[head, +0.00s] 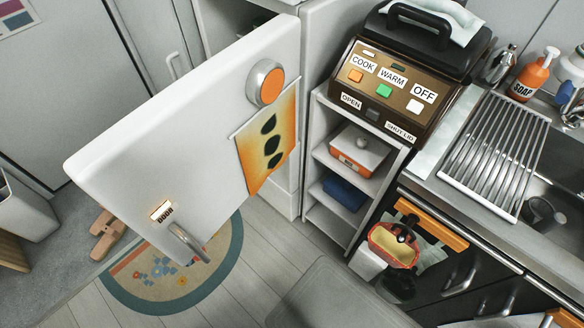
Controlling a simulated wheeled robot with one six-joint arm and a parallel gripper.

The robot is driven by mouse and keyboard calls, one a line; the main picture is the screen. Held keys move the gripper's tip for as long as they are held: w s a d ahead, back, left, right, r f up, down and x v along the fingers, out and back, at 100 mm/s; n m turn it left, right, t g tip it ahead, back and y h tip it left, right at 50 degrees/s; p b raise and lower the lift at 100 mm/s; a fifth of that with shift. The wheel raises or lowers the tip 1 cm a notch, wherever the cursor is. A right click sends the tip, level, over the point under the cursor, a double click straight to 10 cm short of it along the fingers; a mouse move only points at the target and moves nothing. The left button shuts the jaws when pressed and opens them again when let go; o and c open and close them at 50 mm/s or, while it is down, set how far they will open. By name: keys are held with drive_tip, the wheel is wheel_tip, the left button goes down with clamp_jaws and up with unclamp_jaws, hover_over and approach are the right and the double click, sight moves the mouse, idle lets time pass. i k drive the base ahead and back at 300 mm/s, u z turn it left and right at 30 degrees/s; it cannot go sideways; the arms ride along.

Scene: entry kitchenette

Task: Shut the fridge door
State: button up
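The white fridge door (185,120) stands wide open and fills the left middle of the head view. Its outer face is toward me, with a metal handle (189,243) and a small label near the lower left corner. A round orange-centred knob or magnet (266,83) and an orange sheet with dark shapes (268,140) are on the face. The white fridge body (330,35) is behind the door's right edge. The door hides most of the fridge's inside. My gripper is not in view.
A shelf unit (316,160) stands right of the fridge, with a cooker (402,85) on top. A red-rimmed container (392,246) is in front of the counter's dark cabinets. A rounded mat (190,270) and brown slippers (106,233) lie on the floor around the door.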

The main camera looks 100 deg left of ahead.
sight(174, 169)
drive_tip(key=i, duration=0.2)
drive_tip(key=u, duration=2.5)
drive_tip(key=k, duration=1.2)
drive_tip(key=u, duration=1.5)
drive_tip(key=i, duration=0.5)
drive_tip(key=u, duration=0.1)
